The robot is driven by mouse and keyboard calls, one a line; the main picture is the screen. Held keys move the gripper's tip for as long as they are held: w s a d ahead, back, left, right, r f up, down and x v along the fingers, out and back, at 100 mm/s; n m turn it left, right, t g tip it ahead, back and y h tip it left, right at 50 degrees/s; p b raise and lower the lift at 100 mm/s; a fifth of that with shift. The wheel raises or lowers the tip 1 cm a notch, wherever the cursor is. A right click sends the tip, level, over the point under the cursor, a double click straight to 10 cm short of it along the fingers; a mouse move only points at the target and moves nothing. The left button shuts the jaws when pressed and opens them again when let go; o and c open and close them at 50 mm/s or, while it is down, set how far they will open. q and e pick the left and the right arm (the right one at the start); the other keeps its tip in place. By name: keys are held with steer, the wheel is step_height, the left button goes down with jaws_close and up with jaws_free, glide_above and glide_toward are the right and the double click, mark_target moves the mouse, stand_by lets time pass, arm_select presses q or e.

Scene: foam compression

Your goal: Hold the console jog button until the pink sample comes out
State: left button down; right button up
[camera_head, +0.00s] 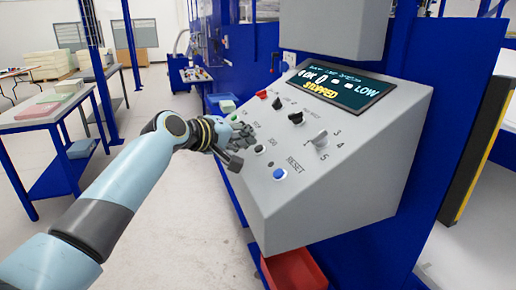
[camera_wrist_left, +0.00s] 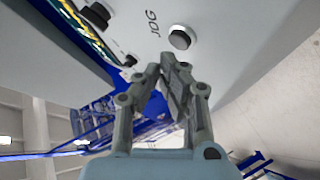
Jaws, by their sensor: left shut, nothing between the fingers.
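The grey console (camera_head: 340,165) slopes in front of me with a row of knobs and buttons. The jog button (camera_wrist_left: 181,38) is a dark round cap in a pale ring beside the JOG label in the left wrist view. My left gripper (camera_head: 236,158) is shut and empty, close to the lower left of the panel. In the left wrist view its fingertips (camera_wrist_left: 168,62) are a little below the button, apart from it in the picture. Contact cannot be told. No sample is seen coming out. My right gripper is not in view.
The console screen (camera_head: 335,88) reads STOPPED and LOW. A blue RESET button (camera_head: 280,173) is lower on the panel. A red bin (camera_head: 293,270) is below the console. Floor between is clear.

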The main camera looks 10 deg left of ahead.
arm_select(q)
steer(key=shift+f, duration=0.1)
stand_by(0.7)
steer(key=shift+w+d+f, duration=0.15)
steer(key=shift+d+f, duration=0.05)
steer(key=shift+f, duration=0.05)
